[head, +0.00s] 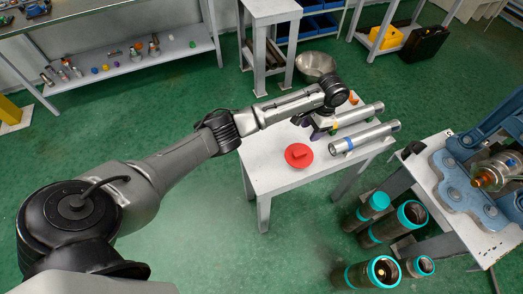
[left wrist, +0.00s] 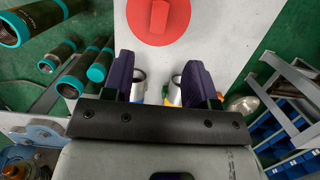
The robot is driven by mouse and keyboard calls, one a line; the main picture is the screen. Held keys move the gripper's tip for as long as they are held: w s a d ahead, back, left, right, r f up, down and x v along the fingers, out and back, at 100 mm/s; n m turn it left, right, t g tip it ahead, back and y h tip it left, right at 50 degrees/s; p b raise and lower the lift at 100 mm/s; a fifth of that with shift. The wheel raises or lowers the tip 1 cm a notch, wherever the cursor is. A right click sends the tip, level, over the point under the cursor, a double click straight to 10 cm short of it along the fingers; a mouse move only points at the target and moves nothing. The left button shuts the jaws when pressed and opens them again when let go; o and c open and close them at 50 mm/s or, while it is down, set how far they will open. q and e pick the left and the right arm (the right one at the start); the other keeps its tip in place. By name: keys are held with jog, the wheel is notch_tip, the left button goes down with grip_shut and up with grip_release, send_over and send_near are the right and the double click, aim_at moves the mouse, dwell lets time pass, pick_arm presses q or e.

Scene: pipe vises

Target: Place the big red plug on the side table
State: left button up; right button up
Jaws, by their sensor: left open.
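The big red plug (head: 298,155) is a flat red disc with a raised grip bar. It lies on the white side table (head: 262,180), near its front edge. In the left wrist view the plug (left wrist: 159,18) sits beyond the fingertips, on the white tabletop (left wrist: 205,62). My left gripper (head: 316,132) is over the table, just behind and to the right of the plug. Its two purple fingers (left wrist: 158,82) are apart, and the plug is not between them. My right gripper is in neither view.
Two silver cylinders lie on the table right of the plug; the nearer one (head: 365,138) has a blue band. Teal-ringed pipes (head: 385,225) stand on the floor. A blue vise (head: 470,180) is on the right bench. A metal bowl (head: 316,65) lies behind the table.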

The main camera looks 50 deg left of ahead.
pick_arm(q)
jog(key=s+d+f+m+t+h, duration=0.1)
jog(key=s+d+f+m+t, duration=0.1)
jog(key=s+d+f, duration=1.2)
jog(key=s+a+r+n+t, duration=0.1)
jog(key=s+r+t, duration=0.1)
jog(key=s, duration=0.9)
jog(key=s+a+r+n+t, duration=0.1)
jog(key=s+a+r+t, duration=0.1)
jog(key=s, duration=1)
jog(key=shift+r+n, duration=0.3)
jog(key=shift+r, duration=0.1)
jog(key=shift+w+d, duration=0.1)
